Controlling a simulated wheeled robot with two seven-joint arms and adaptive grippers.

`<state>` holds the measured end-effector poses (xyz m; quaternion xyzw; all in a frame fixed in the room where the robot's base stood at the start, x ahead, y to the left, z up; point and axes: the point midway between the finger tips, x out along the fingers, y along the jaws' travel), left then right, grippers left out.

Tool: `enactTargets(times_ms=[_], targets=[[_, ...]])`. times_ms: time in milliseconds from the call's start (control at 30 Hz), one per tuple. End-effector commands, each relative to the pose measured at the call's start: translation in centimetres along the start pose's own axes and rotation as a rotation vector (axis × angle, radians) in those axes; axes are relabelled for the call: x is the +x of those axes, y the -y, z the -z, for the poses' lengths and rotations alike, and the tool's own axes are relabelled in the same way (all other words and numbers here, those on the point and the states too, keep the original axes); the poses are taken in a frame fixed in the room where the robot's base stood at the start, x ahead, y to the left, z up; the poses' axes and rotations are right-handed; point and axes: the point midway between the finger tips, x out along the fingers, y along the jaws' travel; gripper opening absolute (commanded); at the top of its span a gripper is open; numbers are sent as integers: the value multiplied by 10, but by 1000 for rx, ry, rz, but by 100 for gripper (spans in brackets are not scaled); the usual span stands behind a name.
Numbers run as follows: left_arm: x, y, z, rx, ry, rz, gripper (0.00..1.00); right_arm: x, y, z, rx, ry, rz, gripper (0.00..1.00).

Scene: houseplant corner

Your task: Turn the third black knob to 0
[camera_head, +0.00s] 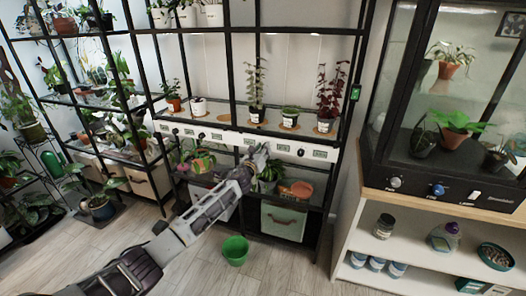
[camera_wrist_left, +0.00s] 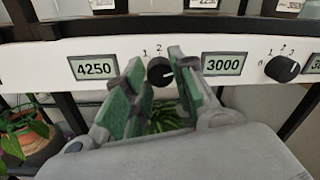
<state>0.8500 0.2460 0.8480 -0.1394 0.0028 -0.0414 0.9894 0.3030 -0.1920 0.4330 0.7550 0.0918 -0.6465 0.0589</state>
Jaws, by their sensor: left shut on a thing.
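A white control strip (camera_head: 232,140) with black knobs and small displays runs along the shelf front. My left gripper (camera_head: 259,153) is at this strip, past the second knob (camera_head: 201,135) from the left. In the left wrist view, its green-padded fingers (camera_wrist_left: 158,88) are closed around a black knob (camera_wrist_left: 159,69) between the displays 4250 (camera_wrist_left: 95,67) and 3000 (camera_wrist_left: 223,65). The knob's pale mark seems to point right. Labels 1 and 2 show above it; the fingers hide the other labels. My right gripper is not in view.
Another black knob (camera_wrist_left: 283,68) is to the right in the left wrist view. Potted plants stand on the shelf above the strip. A green pot (camera_head: 235,250) is on the floor, and a glass cabinet (camera_head: 445,110) stands at the right.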

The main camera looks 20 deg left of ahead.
Motion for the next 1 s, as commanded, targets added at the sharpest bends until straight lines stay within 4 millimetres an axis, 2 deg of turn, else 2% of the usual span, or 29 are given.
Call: enactTargets(times_ms=[800, 1000], targets=[[0, -1, 2, -726, 35, 4, 2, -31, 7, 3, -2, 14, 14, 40], [0, -1, 3, -916, 44, 5, 2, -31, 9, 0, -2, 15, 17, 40]])
